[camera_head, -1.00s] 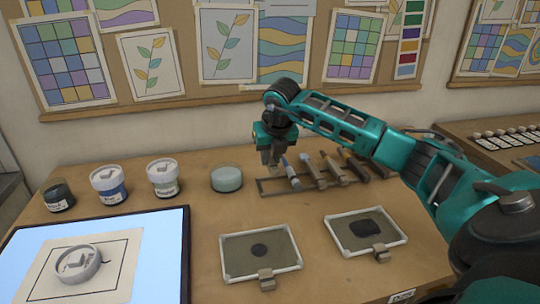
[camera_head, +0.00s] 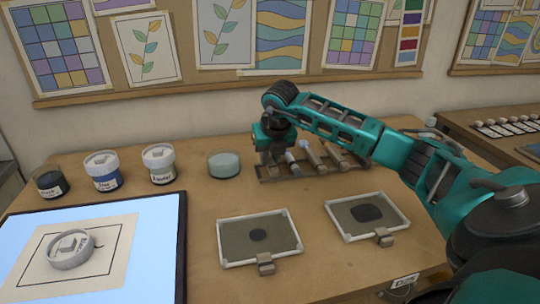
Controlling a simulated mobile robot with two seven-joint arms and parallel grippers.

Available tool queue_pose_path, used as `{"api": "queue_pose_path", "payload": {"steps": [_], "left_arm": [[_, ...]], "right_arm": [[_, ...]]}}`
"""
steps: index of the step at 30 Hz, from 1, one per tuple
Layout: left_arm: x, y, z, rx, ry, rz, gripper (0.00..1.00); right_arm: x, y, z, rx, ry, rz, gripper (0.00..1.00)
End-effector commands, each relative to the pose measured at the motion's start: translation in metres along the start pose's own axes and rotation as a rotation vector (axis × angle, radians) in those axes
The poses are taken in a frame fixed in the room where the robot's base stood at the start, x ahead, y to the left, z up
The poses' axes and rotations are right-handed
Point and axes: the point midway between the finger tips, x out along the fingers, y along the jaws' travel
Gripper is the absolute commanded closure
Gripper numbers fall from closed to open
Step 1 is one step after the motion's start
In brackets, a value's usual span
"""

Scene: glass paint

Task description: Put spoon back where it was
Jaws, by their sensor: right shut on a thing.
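My right gripper (camera_head: 278,161) is low over the left end of a wooden tool rack (camera_head: 318,173) at the back of the table. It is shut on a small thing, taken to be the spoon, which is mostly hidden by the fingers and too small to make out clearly. Several tools (camera_head: 333,154) lie tilted side by side in the rack, just right of the gripper; one near it has a pale tip. Whether the held thing touches the rack, I cannot tell. My left gripper is not in view.
Three labelled jars (camera_head: 103,171) and a pale green round pot (camera_head: 224,164) stand left of the rack. Two framed panels with dark spots (camera_head: 259,260) (camera_head: 399,232) lie in front. A lit panel (camera_head: 150,265) holds paper and a round container (camera_head: 70,250).

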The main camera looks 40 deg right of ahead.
Motion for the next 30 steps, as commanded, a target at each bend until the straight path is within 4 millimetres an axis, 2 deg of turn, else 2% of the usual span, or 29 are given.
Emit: {"api": "queue_pose_path", "payload": {"steps": [30], "left_arm": [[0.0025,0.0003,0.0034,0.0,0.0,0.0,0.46]], "right_arm": [[0.0049,-0.0001,-0.002,0.0,0.0,0.0,1.0]]}}
